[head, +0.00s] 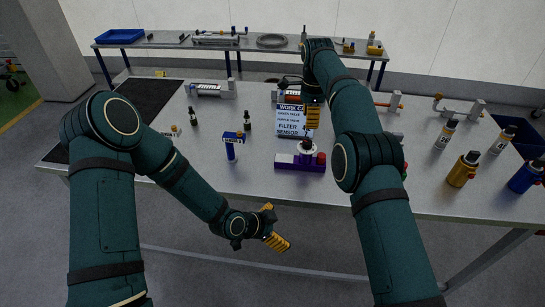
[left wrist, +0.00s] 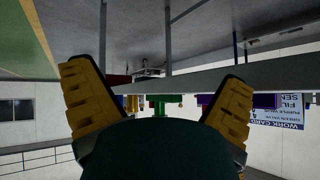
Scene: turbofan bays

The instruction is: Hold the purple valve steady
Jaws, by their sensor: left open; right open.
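The purple valve (head: 300,162) sits upright near the front edge of the table, with a purple base, a pale round body and a red part on its right. My left gripper (head: 279,228) is open and empty in front of the table edge, nearer than the valve and apart from it. Its two yellow fingers are spread in the left wrist view (left wrist: 158,95), which looks upside down along the table edge. My right gripper (head: 313,115) is seen nearly edge-on over the work card, behind the valve; it is open, and nothing shows in it.
The work card (head: 295,122) stands right behind the valve. A blue-topped device (head: 232,146) stands to its left, with small dark bottles nearby. Several bottles and cans, including a gold can (head: 463,169), stand at the right. A back bench (head: 270,40) holds parts and a blue tray (head: 119,36).

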